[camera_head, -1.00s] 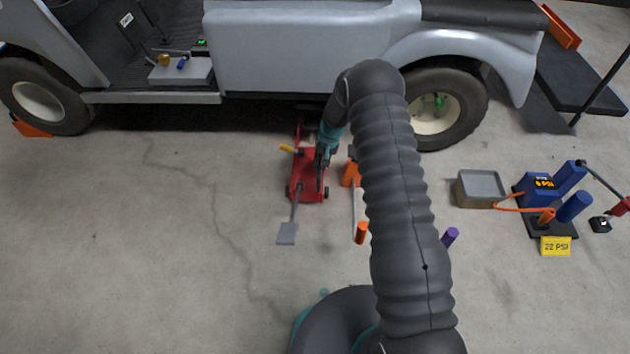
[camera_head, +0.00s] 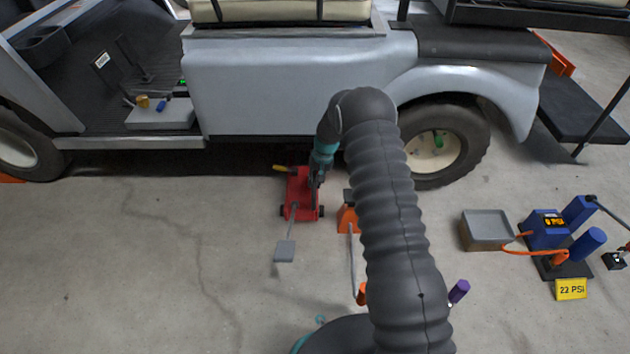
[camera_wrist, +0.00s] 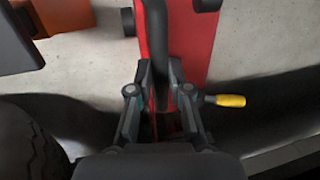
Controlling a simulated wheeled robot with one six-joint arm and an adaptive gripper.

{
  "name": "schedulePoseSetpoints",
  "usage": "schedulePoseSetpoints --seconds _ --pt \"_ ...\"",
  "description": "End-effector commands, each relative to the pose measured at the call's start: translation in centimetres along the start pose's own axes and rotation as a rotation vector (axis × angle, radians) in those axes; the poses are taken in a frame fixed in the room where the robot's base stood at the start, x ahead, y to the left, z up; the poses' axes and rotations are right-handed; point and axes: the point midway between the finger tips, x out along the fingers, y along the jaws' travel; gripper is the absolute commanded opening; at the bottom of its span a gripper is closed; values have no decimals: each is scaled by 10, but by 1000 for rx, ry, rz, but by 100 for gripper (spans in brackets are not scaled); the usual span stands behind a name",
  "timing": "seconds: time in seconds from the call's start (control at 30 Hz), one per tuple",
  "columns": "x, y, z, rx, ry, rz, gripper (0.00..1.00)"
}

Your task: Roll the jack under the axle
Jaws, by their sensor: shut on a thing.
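The red floor jack (camera_head: 303,208) stands on the concrete beside the cart (camera_head: 290,85), its far end in the shadow at the cart's lower edge. It has a yellow-tipped lever (camera_head: 283,168) and a rod ending in a grey pedal (camera_head: 285,251). My gripper (camera_head: 316,185) is at the jack; in the wrist view (camera_wrist: 160,72) its fingers are closed on a dark upright bar over the red body (camera_wrist: 192,45). The axle is hidden under the cart body. The rear wheel (camera_head: 440,145) is to the right of the jack.
An orange jack stand (camera_head: 347,217) stands close to the right of the jack. A grey tray (camera_head: 487,228) and a blue pump (camera_head: 548,230) with an orange hose are farther right, by a yellow 22 PSI sign (camera_head: 571,289). The floor on the left is clear.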

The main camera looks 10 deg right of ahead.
Motion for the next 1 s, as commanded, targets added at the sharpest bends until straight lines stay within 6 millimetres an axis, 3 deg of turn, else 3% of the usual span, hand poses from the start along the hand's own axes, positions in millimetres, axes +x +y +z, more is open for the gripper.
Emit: schedulePoseSetpoints --seconds 0.07,0.1,0.17,0.2,0.57,0.73,1.0 --pt "-2 2 -7 1 20 0 0" --pt "-3 2 -7 1 21 0 26" --pt "-2 1 -7 1 21 0 41" --pt "-2 0 -6 -1 19 0 43" --pt "-5 -1 -4 -2 12 0 43" --pt "-28 -1 -4 -2 15 0 43" --pt "-82 1 -4 0 17 -1 43"
